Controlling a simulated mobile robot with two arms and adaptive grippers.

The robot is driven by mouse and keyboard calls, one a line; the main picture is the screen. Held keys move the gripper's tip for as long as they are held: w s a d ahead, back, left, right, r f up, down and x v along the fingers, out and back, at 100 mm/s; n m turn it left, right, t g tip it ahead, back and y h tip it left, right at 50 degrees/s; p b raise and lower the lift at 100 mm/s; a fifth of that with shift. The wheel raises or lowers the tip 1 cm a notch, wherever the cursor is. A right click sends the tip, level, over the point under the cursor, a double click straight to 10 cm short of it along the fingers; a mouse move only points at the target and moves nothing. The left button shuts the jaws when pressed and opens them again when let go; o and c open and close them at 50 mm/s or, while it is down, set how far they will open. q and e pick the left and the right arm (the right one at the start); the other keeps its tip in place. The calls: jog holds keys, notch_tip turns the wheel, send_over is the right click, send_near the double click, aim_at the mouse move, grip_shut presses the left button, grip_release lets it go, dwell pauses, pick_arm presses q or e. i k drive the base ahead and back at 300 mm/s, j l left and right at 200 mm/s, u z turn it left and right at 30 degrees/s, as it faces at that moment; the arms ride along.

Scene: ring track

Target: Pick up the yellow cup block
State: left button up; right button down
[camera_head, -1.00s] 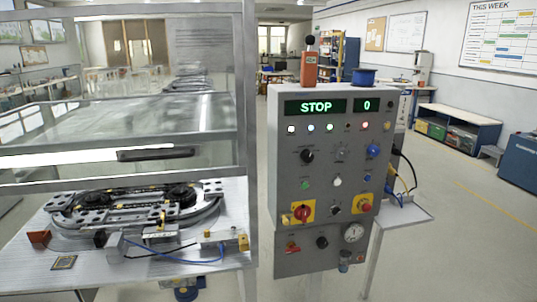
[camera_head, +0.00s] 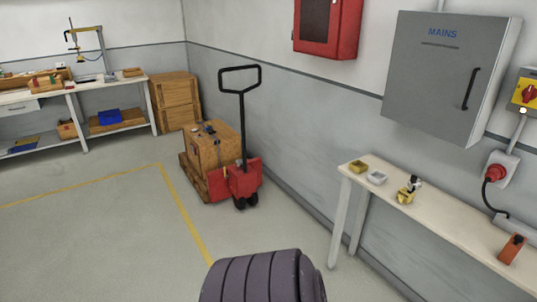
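A small yellow block (camera_head: 358,167) with a hollow-looking top sits on the far end of a narrow pale bench along the right wall. It seems to be the yellow cup block, but it is small in the picture. A similar pale grey block (camera_head: 377,178) sits beside it, nearer. A yellow item with a black and white upper part (camera_head: 406,192) stands further along the bench. Neither of my grippers shows in this view.
The narrow bench (camera_head: 440,212) also bears an orange-red device (camera_head: 512,249). A grey MAINS cabinet (camera_head: 443,75) hangs above it. A red pallet truck (camera_head: 238,180) with a wooden crate (camera_head: 214,148) stands left of the bench. Open floor with yellow lines lies at left.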

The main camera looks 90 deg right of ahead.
aim_at(357, 166)
jog(key=l+z, duration=0.1)
jog(key=z, duration=3.8)
jog(key=i+j+z, duration=0.35)
jog(key=j, duration=0.25)
jog(key=i+j+z, duration=0.2)
jog(key=j+z, duration=0.15)
jog(key=j, duration=0.3)
jog(key=i, duration=0.05)
